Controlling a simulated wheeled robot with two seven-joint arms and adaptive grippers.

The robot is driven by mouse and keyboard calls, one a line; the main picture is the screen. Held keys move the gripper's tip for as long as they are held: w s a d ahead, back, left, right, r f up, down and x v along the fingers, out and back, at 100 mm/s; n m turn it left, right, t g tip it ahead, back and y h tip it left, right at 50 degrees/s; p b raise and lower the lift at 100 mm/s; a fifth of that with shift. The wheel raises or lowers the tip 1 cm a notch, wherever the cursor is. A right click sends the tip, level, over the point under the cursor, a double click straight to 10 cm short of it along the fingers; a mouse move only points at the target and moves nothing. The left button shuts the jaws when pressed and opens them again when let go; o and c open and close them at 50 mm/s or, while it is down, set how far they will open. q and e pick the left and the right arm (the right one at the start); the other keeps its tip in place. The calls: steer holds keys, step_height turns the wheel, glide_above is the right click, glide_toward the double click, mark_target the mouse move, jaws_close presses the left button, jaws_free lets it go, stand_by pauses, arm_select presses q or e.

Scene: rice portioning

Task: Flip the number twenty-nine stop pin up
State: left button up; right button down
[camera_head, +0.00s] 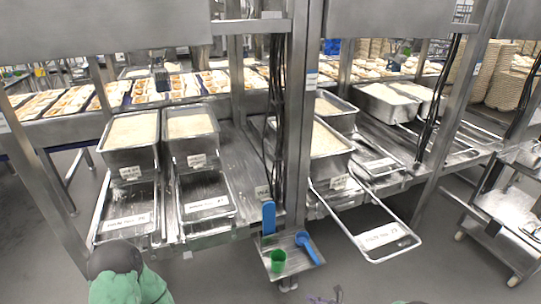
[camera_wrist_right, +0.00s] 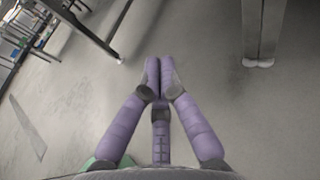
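Several metal slide frames with number labels extend from the station. One frame (camera_head: 417,241) sticks out farther than the others, and its label (camera_head: 383,236) ends in digits too small to read surely. I cannot make out the number twenty-nine stop pin. My right gripper (camera_head: 325,299) shows only as a purple tip at the bottom edge of the head view, below and apart from the frames. In the right wrist view its purple fingers (camera_wrist_right: 160,68) meet at the tips with nothing between them, over the floor. My left gripper is not seen.
Steel bins of rice (camera_head: 131,130) stand behind the frames. A small tray (camera_head: 290,262) holds a green cup (camera_head: 278,260) and a blue scoop (camera_head: 306,246). An upright post (camera_head: 302,120) divides the station. A steel cart (camera_head: 500,215) stands right. Floor in front is clear.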

steer(key=s+a+n+g+h, duration=0.1)
steer(key=s+a+n+g, duration=0.2)
steer(key=s, duration=0.4)
steer(key=s+a+f+n+g+h+p, duration=0.1)
steer(key=s+a+n+g, duration=0.1)
steer(key=s+n+g, duration=0.35)
steer(key=s+a+n+g+h, duration=0.1)
steer(key=s+a+n+g, duration=0.1)
steer(key=s, duration=0.7)
steer(key=s+r+n+t+h+p, duration=0.1)
steer(key=s+r+n+h, duration=0.3)
steer(key=s+r+n, duration=0.6)
steer(key=n, duration=0.2)
steer(key=shift+s+r+n+h+p, duration=0.3)
steer(key=shift+s+n+p, duration=0.05)
steer(key=shift+s+p, duration=0.05)
